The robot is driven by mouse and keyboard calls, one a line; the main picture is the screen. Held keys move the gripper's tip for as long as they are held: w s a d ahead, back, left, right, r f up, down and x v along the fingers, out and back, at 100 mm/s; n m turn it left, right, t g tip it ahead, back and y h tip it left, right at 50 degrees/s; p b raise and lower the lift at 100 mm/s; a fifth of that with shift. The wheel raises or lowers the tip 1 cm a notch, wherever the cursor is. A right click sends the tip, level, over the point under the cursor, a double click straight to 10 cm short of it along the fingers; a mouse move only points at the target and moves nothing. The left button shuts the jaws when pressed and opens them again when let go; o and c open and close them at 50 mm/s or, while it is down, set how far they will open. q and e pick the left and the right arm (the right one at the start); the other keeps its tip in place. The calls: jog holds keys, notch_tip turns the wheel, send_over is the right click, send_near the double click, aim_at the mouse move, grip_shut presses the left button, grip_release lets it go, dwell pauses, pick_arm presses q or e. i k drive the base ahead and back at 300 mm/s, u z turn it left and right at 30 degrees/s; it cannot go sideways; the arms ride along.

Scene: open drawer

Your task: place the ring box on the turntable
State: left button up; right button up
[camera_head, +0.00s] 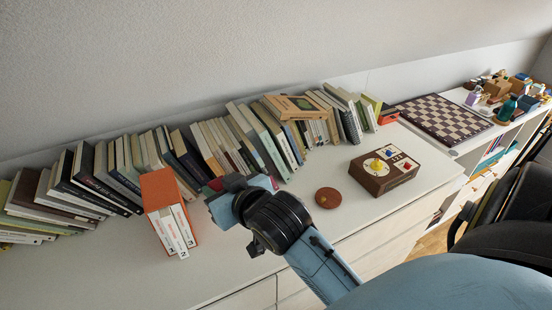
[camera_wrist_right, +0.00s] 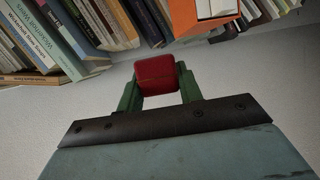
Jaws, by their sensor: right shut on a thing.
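The small red ring box (camera_wrist_right: 156,75) is between the green fingers of my right gripper (camera_wrist_right: 159,92), which is shut on it. In the head view my right gripper (camera_head: 215,186) is over the white cabinet top, and only a small red part of the box (camera_head: 215,184) shows past it. The turntable (camera_head: 385,167) is a brown box with a pale top, a round platter and small coloured pieces on it. It stands on the cabinet to the right of my right gripper, well apart from it. My left gripper is not in view.
A round brown disc (camera_head: 328,197) lies between my right gripper and the turntable. A long row of books (camera_head: 120,165) lines the wall. An orange case with white volumes (camera_head: 163,192) stands to the left. A chessboard (camera_head: 444,119) lies at the far right.

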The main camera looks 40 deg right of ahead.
aim_at(331, 194)
jog(key=u, duration=2.15)
jog(key=k, duration=1.75)
jog(key=z, duration=1.45)
jog(key=i, duration=0.5)
jog(key=z, duration=0.1)
